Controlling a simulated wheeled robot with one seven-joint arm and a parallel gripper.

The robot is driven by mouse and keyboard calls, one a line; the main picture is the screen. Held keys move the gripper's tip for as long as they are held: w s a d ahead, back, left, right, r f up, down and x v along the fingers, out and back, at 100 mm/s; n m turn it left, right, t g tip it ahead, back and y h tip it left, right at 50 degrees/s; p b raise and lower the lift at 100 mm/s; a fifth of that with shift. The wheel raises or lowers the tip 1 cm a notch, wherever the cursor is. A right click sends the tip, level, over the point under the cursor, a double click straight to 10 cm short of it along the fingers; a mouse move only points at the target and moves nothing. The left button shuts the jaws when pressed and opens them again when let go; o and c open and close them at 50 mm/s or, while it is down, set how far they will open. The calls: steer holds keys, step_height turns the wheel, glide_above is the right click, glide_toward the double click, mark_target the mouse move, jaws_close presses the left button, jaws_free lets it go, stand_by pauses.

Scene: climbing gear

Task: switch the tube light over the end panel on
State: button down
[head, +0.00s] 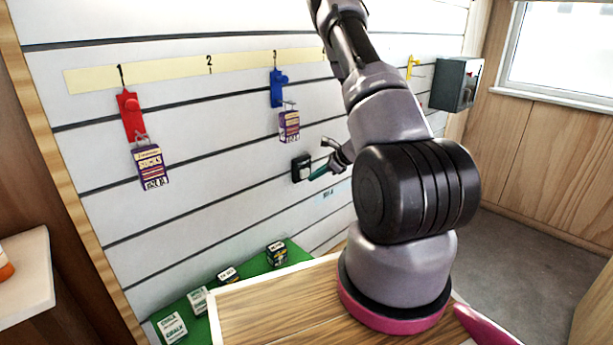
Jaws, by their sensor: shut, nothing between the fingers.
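A small black switch box (301,168) with a pale face is fixed to the white slatted wall, left of my arm. My gripper (315,174) is at the box's right side, its shut, teal-tipped fingers pointing left toward it. I cannot tell whether the tips touch the box. The rest of my gripper is partly hidden behind my arm. The tube light is not in view, so its state does not show.
A red hook (131,114) and a blue hook (278,88) on the wall hold purple packs. Small boxes stand on a green mat (297,253) below. A grey metal box (453,84) and a yellow hook (412,67) are at right. Bare floor (530,262) lies right.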

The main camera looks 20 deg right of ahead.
steer(key=shift+s+d, duration=0.3)
steer(key=shift+s, duration=0.55)
steer(key=shift+s+d, duration=0.3)
steer(key=shift+s, duration=0.5)
steer(key=shift+s+d, duration=0.3)
steer(key=shift+s, duration=0.55)
